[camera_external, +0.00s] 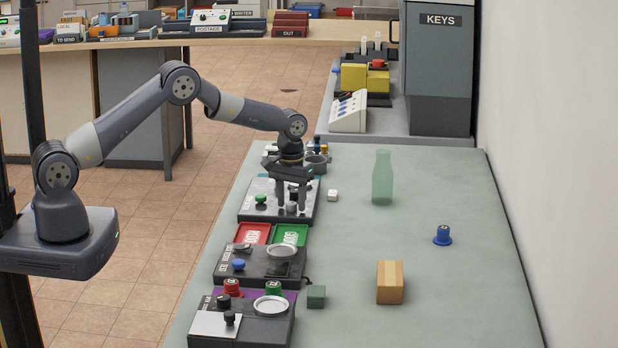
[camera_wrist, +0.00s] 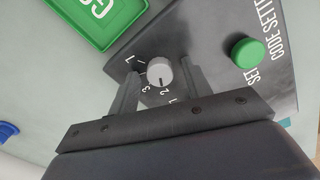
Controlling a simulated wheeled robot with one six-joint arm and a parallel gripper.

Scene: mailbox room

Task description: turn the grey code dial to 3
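The grey code dial (camera_wrist: 160,72) sits on the dark code setting panel (camera_wrist: 215,35) in the wrist view. Its dark mark points down in the picture, nearest the 2; the 3 is printed just left of that. My gripper (camera_wrist: 160,78) is open, with one finger on each side of the dial. Gaps show between the fingers and the knob. In the external view my gripper (camera_external: 291,205) points down over the panel (camera_external: 250,212), low at the dial, which the fingers partly cover.
A green button (camera_wrist: 247,53) is beside the dial on the same panel. A green tray (camera_wrist: 95,20) is close by. On the table stand a green bottle (camera_external: 383,178), a blue knob-like piece (camera_external: 442,235) and a wooden block (camera_external: 390,282). The table's right side is mostly clear.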

